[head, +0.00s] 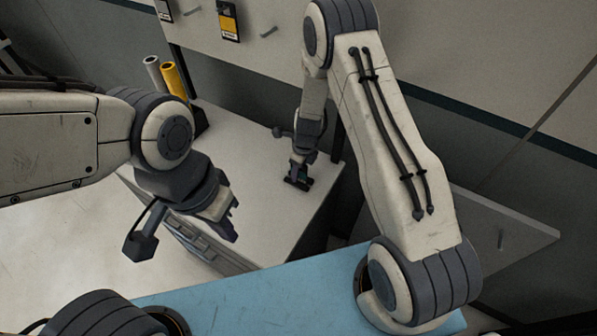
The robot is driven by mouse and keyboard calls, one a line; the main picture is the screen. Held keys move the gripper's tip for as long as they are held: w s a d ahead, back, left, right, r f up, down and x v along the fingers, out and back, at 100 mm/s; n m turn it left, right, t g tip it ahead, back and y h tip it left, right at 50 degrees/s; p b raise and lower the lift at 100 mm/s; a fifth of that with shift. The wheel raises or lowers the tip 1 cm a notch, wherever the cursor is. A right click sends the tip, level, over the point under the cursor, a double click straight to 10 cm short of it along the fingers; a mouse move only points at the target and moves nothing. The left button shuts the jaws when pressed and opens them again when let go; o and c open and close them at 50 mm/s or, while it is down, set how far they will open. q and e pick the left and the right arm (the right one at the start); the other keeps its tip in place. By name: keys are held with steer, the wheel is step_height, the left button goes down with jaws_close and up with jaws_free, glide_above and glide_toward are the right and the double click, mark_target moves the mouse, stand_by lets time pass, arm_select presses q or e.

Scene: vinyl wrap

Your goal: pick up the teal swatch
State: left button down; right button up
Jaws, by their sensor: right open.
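My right gripper (298,182) points down at the white worktop of the cabinet, near its right side. Its jaws are open around or just above a small dark teal patch (301,181), which looks like the teal swatch. The gripper hides most of it, and I cannot tell whether the fingers touch it. My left gripper (231,221) hangs in front of the cabinet's left front side, away from the swatch. Its fingers are too dark and foreshortened to show whether they are open.
The white worktop (245,200) is mostly bare. A yellow roll (175,79) and a white roll (153,73) stand at its back left. A panel behind carries hooks and a hanging yellow-and-black packet (228,22). A grey shelf or panel (500,235) is at the right.

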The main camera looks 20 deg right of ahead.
jaws_close()
steer(key=shift+r, duration=0.15)
steer(key=shift+r, duration=0.25)
step_height(320, 180, up, 4)
steer(key=shift+f+b, duration=0.2)
steer(key=shift+b, duration=0.25)
steer(key=s+d+r+b, duration=0.4)
steer(key=s+d+r, duration=0.1)
steer(key=d, duration=0.5)
steer(key=shift+d+r, duration=0.35)
steer(key=shift+r, duration=0.5)
